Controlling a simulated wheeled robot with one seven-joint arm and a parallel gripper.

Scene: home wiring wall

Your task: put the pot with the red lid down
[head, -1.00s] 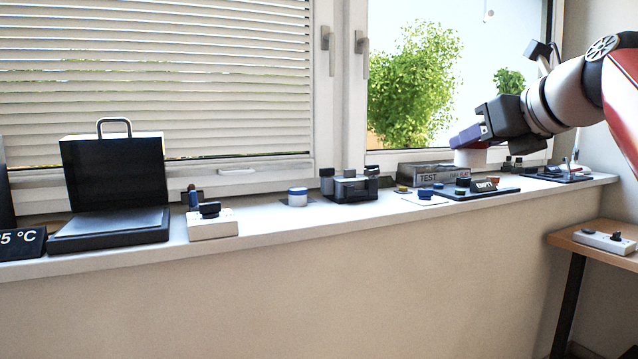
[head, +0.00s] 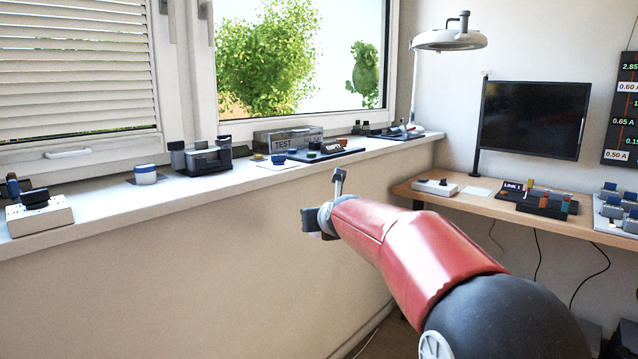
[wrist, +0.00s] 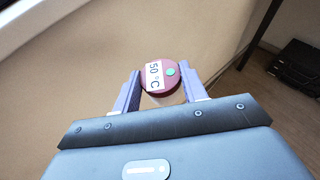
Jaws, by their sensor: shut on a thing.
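The pot with the red lid (wrist: 173,88) is in the wrist view, seen from above. A pale body shows below the lid. My gripper (wrist: 159,74) is shut on the pot, with one purple-grey finger on each side. It holds the pot in the air, in front of the beige wall. In the head view my arm reaches away below the window sill, and the pot and fingers are hidden.

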